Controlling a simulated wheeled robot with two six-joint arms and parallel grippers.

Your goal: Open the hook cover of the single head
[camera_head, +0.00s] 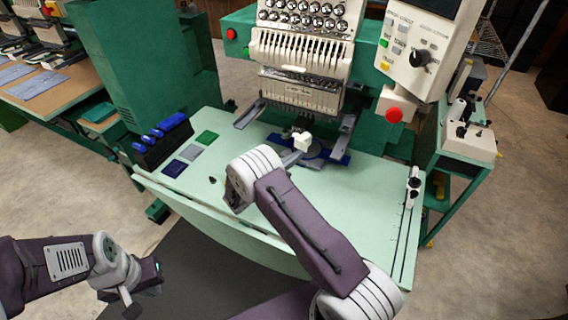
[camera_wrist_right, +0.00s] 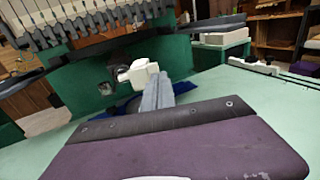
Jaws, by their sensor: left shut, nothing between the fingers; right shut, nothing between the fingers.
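The single head (camera_head: 298,60) is a white and green embroidery machine at the top middle of the head view. Below its needles, a small white block (camera_head: 303,141) sits at the front of the lower arm and looks like the hook cover. It also shows in the right wrist view (camera_wrist_right: 139,72). I cannot tell whether it is open or closed. My right gripper (camera_wrist_right: 158,92) is shut and empty, its grey fingers pointing at the white block, close to it; I cannot tell whether they touch. My left gripper (camera_head: 151,277) is shut and empty, low at left, away from the machine.
The pale green table (camera_head: 345,205) is mostly clear at front right. A control panel with a red button (camera_head: 394,115) hangs right of the head.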

